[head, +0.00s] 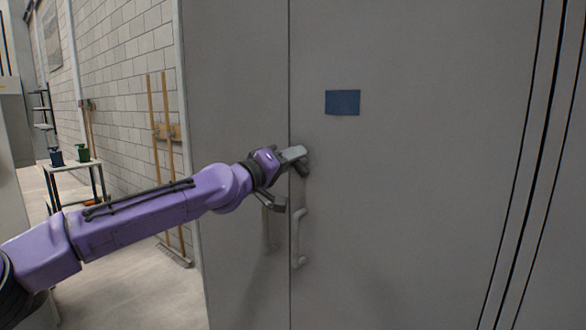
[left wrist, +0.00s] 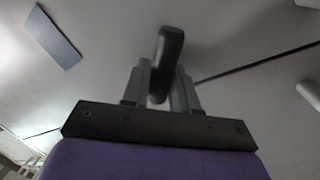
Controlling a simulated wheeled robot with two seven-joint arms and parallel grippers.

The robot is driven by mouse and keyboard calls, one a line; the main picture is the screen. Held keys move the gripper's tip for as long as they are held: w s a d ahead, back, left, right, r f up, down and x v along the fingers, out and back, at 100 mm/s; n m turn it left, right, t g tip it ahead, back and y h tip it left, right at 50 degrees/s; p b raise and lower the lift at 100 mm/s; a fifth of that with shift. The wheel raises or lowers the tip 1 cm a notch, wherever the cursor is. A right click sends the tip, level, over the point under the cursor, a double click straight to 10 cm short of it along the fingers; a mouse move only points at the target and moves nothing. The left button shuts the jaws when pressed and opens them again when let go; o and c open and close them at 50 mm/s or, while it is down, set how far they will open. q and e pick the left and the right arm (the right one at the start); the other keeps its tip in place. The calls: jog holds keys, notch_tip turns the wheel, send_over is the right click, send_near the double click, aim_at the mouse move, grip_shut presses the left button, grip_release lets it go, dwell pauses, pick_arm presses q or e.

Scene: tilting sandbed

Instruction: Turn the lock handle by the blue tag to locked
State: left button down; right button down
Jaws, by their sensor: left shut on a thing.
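The blue tag (head: 342,102) is a flat rectangle on the grey cabinet door, above and to the right of my left gripper (head: 296,160). It also shows at the upper left of the left wrist view (left wrist: 55,37). My right gripper is not in view.
A pale vertical pull handle (head: 298,238) is on the door just below my left gripper. Grey cabinet doors (head: 430,200) fill the right side. At the left, a small table (head: 72,166) holds a blue and a green item, near wooden poles (head: 168,150) against a brick wall.

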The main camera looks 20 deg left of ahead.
pick_arm(q)
jog(key=n+b, duration=0.1)
jog(key=n, duration=0.1)
jog(key=f+n+b, duration=0.1)
jog(key=n, duration=0.2)
jog(key=shift+a+t+y, duration=0.1)
jog(key=shift+t+y, duration=0.3)
jog(key=shift+f+n+t+y+b, duration=0.15)
jog(key=shift+n+y+b, duration=0.2)
jog(key=shift+n, duration=0.8)
jog(key=shift+f+n+t+y+b, duration=0.2)
jog(key=shift+n+b, duration=0.25)
jog(key=shift+n, duration=0.7)
jog(key=shift+w+r, duration=0.1)
jog(key=c, duration=1)
grip_release()
jog(key=shift+o, duration=0.2)
jog(key=shift+r, duration=0.1)
jog(key=v, duration=1)
jog(key=shift+s+b, duration=0.25)
jog(key=shift+b, duration=0.2)
